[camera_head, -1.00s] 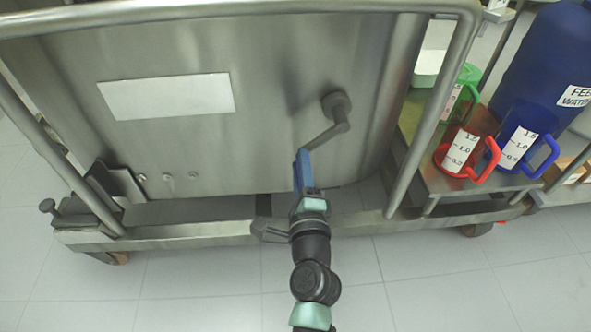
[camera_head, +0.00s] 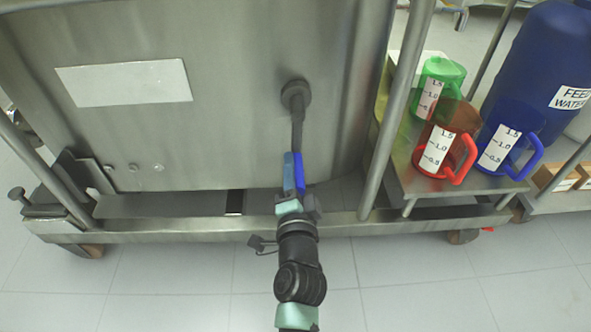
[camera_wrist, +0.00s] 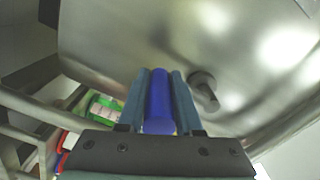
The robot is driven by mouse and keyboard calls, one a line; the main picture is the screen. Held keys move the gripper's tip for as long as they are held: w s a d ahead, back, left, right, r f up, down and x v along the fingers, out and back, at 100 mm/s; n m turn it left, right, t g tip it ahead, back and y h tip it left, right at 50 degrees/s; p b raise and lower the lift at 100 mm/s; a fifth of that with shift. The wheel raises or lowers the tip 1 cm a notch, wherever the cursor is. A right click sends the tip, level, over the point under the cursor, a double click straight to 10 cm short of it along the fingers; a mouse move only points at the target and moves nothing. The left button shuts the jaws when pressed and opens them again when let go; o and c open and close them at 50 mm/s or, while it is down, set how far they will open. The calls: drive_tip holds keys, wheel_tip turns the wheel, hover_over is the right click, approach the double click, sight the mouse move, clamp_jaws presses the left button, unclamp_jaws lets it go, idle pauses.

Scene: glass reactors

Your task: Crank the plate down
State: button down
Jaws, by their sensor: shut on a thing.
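The crank is on the steel front panel (camera_head: 220,120). Its round hub (camera_head: 296,94) has a grey arm (camera_head: 297,130) that hangs almost straight down. The blue crank handle (camera_head: 299,172) is at the arm's lower end. My gripper (camera_head: 293,170) is shut on the blue handle from below. In the wrist view the blue handle (camera_wrist: 158,100) lies between my two fingers, and the dark hub (camera_wrist: 203,85) shows to their right. The plate that the crank moves cannot be made out.
A steel frame post (camera_head: 395,110) stands right of the crank, and a lower rail (camera_head: 180,228) runs below. Red (camera_head: 437,150), green (camera_head: 440,72) and blue (camera_head: 510,140) jugs stand on a side shelf. A blue feed water drum (camera_head: 535,60) is behind them.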

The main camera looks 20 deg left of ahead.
drive_tip(key=shift+w+d+r, duration=0.2)
drive_tip(key=shift+d+r, duration=0.15)
drive_tip(key=shift+d, duration=0.25)
drive_tip(key=c, duration=0.8)
unclamp_jaws()
drive_tip(key=shift+c, duration=0.2)
drive_tip(key=shift+o, duration=1.2)
drive_tip(key=shift+a+f, duration=0.1)
drive_tip(key=shift+s+a, duration=0.1)
drive_tip(key=shift+f, duration=0.1)
drive_tip(key=shift+s, duration=0.3)
drive_tip(key=v, duration=1.2)
drive_tip(key=shift+s, duration=0.15)
